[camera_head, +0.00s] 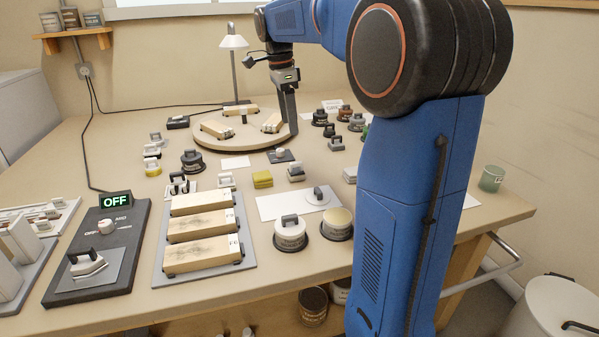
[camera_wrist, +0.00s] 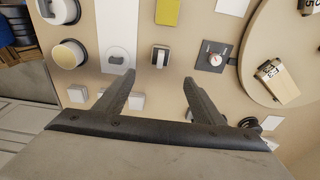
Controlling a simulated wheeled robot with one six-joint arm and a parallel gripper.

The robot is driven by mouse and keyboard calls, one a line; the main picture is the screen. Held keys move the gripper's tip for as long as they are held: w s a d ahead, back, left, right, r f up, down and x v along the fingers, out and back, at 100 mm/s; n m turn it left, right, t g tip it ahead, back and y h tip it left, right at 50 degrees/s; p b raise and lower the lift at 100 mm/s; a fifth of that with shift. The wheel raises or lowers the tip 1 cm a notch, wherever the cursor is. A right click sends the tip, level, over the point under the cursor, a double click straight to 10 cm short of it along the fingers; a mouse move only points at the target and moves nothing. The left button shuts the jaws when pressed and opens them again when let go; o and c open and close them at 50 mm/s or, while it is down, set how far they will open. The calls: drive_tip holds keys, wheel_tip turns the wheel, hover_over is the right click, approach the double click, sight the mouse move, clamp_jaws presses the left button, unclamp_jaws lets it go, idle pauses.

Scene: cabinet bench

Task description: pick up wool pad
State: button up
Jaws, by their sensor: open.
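No pad is clearly labelled as wool, so I cannot tell which it is. A pale round pad with a handle (camera_head: 318,195) lies on a white sheet in the head view; it also shows in the wrist view (camera_wrist: 118,57). A small grey-white block pad with a handle (camera_head: 296,173) stands behind it. In the wrist view this block pad (camera_wrist: 160,57) appears beyond the gap between the fingertips, with nothing between the fingers. My gripper (camera_wrist: 158,82) is open and empty above the bench.
The round turntable (camera_head: 235,138) with a lamp is behind. A tray of wooden blocks (camera_head: 250,262) and a switch panel showing OFF (camera_head: 139,222) are at the left.

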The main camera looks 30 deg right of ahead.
sight(296, 171)
drive_tip(key=f, duration=0.5)
drive_tip(key=d+f, duration=0.1)
drive_tip(key=f, duration=0.5)
drive_tip(key=d+f, duration=0.1)
drive_tip(key=f, duration=0.4)
drive_tip(key=shift+s+f, duration=0.25)
drive_tip(key=shift+f, duration=0.05)
drive_tip(key=c, duration=1.1)
